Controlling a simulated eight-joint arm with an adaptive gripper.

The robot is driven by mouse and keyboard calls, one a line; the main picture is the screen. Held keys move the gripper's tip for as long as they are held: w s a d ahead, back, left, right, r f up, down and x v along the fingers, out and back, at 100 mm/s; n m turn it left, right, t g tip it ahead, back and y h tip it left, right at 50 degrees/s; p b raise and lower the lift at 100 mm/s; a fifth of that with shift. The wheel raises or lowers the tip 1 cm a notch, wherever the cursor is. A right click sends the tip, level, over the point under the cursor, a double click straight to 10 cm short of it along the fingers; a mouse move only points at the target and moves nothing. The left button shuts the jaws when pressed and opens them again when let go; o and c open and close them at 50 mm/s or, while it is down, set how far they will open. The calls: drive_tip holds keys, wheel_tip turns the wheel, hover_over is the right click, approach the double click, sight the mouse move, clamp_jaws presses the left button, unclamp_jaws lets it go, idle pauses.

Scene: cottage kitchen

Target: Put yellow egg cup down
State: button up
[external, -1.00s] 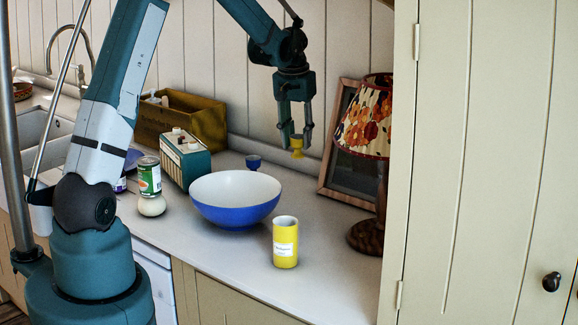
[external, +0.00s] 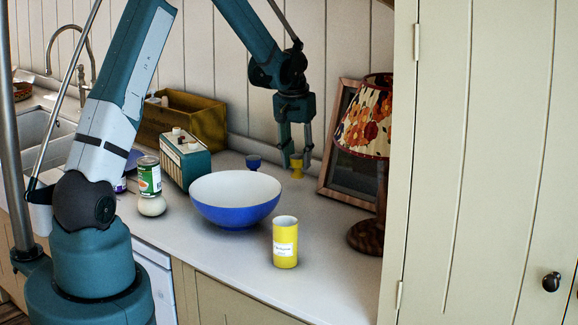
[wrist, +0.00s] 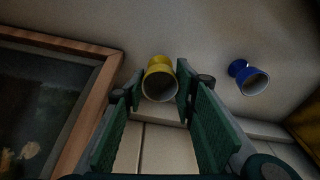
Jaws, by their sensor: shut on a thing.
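The yellow egg cup (external: 297,166) is at the counter's back, between the fingertips of my gripper (external: 295,158). My gripper is shut on it, one finger on each side. In the wrist view the yellow egg cup (wrist: 159,80) shows its open rim between the green finger pads of my gripper (wrist: 160,85). It looks upright and at or very near the counter top; I cannot tell whether its foot touches.
A blue egg cup (external: 254,162) stands to the left; it also shows in the wrist view (wrist: 250,78). A framed picture (external: 335,140) and a lamp (external: 365,120) are to the right. A blue bowl (external: 235,210) and yellow tin (external: 285,242) stand in front.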

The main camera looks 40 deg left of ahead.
sight(297, 169)
drive_tip(key=shift+f, duration=1.8)
drive_tip(key=shift+f, duration=0.2)
drive_tip(key=o, duration=0.9)
drive_tip(key=shift+r, duration=0.2)
drive_tip(key=shift+s+d+r, duration=0.1)
drive_tip(key=shift+s+r, duration=0.15)
drive_tip(key=shift+r, duration=1.75)
drive_tip(key=shift+s+r, duration=0.2)
drive_tip(key=shift+r, duration=1.8)
drive_tip(key=shift+s+d+r, duration=0.1)
drive_tip(key=shift+s+r, duration=0.15)
drive_tip(key=shift+r, duration=1.75)
